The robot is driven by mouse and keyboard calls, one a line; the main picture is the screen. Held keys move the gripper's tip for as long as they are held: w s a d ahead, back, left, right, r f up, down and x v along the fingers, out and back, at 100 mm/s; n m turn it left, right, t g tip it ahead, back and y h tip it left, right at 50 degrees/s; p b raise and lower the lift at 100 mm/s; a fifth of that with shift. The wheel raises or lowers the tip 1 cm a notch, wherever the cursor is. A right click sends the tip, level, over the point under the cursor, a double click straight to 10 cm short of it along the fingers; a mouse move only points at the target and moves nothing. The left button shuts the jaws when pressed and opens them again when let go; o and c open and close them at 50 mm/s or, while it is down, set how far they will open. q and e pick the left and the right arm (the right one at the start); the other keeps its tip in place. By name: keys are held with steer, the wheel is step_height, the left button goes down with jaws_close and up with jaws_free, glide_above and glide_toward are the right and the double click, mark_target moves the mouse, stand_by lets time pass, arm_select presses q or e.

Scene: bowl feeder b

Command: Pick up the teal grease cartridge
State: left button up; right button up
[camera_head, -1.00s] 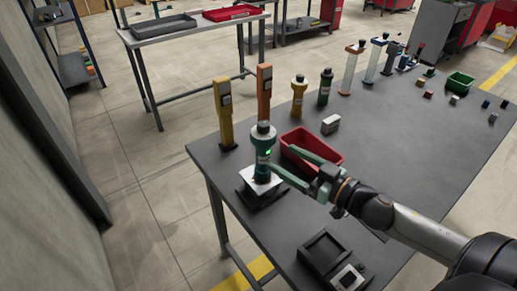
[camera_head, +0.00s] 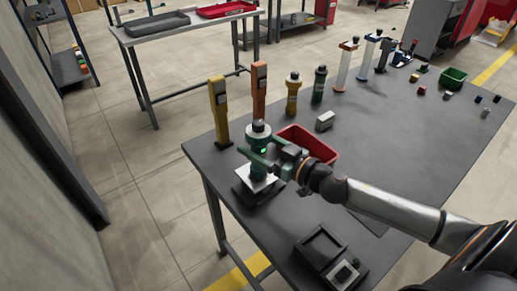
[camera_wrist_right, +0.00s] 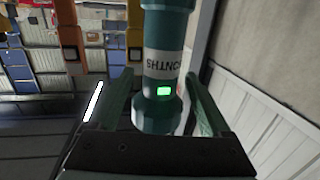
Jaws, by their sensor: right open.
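The teal grease cartridge (camera_head: 258,138) stands upright on a small stand with a white top plate (camera_head: 254,179) near the table's left edge. It has a dark cap, a pale label band and a small green light. My right gripper (camera_head: 256,160) is at the cartridge, its green fingers on either side of the lower body. In the right wrist view the cartridge (camera_wrist_right: 165,60) rises between the two open fingers, with a visible gap at each side. The gripper partly hides the lower cartridge in the head view. My left gripper is not in view.
A red bin (camera_head: 318,145) stands just behind my right gripper. A yellow post (camera_head: 219,110) and an orange post (camera_head: 259,85) stand behind the cartridge, with yellow (camera_head: 292,95) and green (camera_head: 319,85) cartridges to their right. A dark box device (camera_head: 325,255) lies at the front edge.

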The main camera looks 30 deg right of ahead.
steer(key=shift+x, duration=1.5)
jaws_close()
steer(key=shift+r, duration=0.1)
